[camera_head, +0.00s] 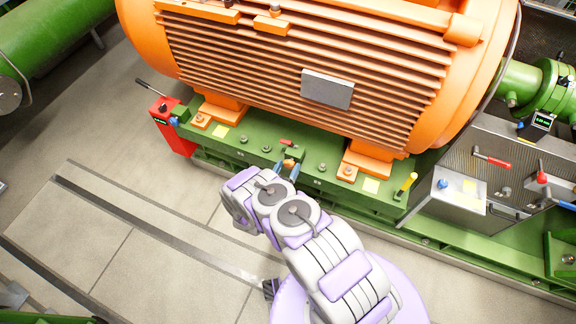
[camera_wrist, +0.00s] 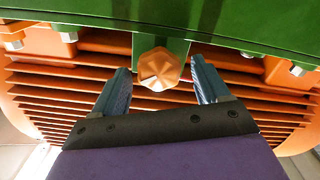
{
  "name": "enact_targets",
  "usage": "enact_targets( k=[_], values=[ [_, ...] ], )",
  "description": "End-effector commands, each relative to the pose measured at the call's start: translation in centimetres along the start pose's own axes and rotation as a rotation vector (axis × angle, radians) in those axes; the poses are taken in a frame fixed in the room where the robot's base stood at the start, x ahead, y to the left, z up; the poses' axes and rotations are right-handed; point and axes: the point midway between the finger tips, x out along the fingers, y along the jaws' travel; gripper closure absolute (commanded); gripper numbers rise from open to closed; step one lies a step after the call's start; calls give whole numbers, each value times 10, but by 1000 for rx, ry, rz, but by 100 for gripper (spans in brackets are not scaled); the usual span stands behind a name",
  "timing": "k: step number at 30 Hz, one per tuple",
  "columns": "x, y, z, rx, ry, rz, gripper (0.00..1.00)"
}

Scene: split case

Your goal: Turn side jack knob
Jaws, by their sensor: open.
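The side jack knob, a faceted orange knob (camera_wrist: 160,69), sits on a green bracket (camera_wrist: 150,43) on the machine's base. In the wrist view it lies ahead of my gripper (camera_wrist: 160,80), centred between the two blue fingers. The fingers are apart, with a gap on each side of the knob, and I see no contact. In the head view the knob (camera_head: 289,163) shows small at the green base, just beyond my gripper (camera_head: 286,170). My arm hides part of the base below it.
A large orange finned motor (camera_head: 310,60) stands on the green base (camera_head: 240,145) right behind the knob. A red box (camera_head: 174,132) stands at the base's left end. A grey panel with handles (camera_head: 459,190) is at the right. Tiled floor (camera_head: 140,240) is open at the left.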

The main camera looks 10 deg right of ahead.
Motion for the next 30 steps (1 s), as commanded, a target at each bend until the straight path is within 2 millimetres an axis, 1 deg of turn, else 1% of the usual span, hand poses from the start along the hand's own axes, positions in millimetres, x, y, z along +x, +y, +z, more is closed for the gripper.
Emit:
enact_targets(
  k=[1, 5, 14, 30],
  values=[
    [5, 0, 0, 1, 0, 2, 25],
    [12, 0, -1, 0, 2, 0, 25],
    [13, 0, -1, 0, 2, 0, 25],
    [13, -1, -1, 1, 3, -1, 77]
  ],
)
